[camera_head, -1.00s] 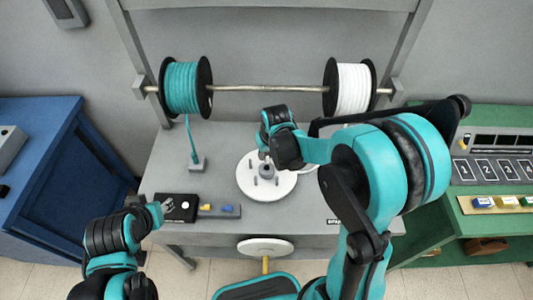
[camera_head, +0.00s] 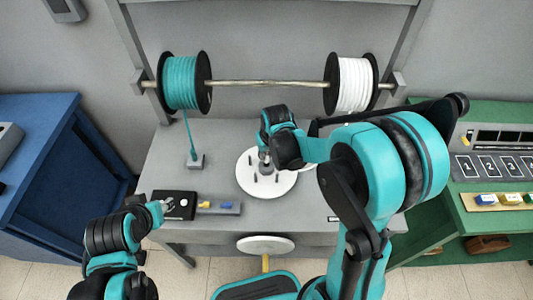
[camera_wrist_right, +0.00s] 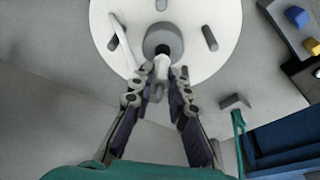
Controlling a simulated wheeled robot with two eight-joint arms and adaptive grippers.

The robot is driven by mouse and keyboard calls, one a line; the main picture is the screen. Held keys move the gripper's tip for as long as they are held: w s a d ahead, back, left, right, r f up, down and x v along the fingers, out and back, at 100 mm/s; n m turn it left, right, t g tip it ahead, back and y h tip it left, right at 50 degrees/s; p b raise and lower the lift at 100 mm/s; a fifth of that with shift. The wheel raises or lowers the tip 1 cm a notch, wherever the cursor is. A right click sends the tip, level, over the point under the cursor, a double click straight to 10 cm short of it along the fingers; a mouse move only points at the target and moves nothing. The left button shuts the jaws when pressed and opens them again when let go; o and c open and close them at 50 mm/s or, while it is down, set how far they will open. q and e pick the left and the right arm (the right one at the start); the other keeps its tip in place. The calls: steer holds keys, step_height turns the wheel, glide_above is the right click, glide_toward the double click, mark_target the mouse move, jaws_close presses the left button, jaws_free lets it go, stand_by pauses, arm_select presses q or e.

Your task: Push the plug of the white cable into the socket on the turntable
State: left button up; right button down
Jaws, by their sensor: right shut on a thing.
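The turntable (camera_head: 246,181) is a white disc with several grey pegs, on the grey table. Its round grey socket (camera_wrist_right: 154,36) has a dark hole and stands in the disc's middle. My right gripper (camera_wrist_right: 161,77) is shut on the white plug (camera_wrist_right: 161,66), whose end is at the socket's hole. I cannot tell how deep the plug sits. A white cable length (camera_wrist_right: 122,42) shows over the disc. In the head view my right gripper (camera_head: 264,155) is over the socket, and its hand partly hides the plug. My left gripper (camera_head: 164,206) is beside the black box; its jaw opening is unclear.
A teal spool (camera_head: 181,82) and a white spool (camera_head: 354,84) hang on a metal rod behind. A teal cable runs down to a grey block (camera_head: 196,162). The black box (camera_head: 178,204) and a block with blue and yellow parts (camera_head: 219,208) stand left of the turntable.

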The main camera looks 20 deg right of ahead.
steer(key=shift+s+f+b, duration=0.1)
steer(key=shift+f+b, duration=0.85)
steer(key=shift+f, duration=0.15)
stand_by(0.7)
steer(key=c, duration=1.4)
jaws_free()
steer(key=v, duration=1.2)
steer(key=s+d+m+t, duration=0.1)
steer(key=s+t, duration=0.3)
steer(key=s, duration=0.9)
steer(key=shift+s+d+r+b, duration=0.3)
steer(key=shift+d+r, duration=0.1)
steer(key=shift+d, duration=0.3)
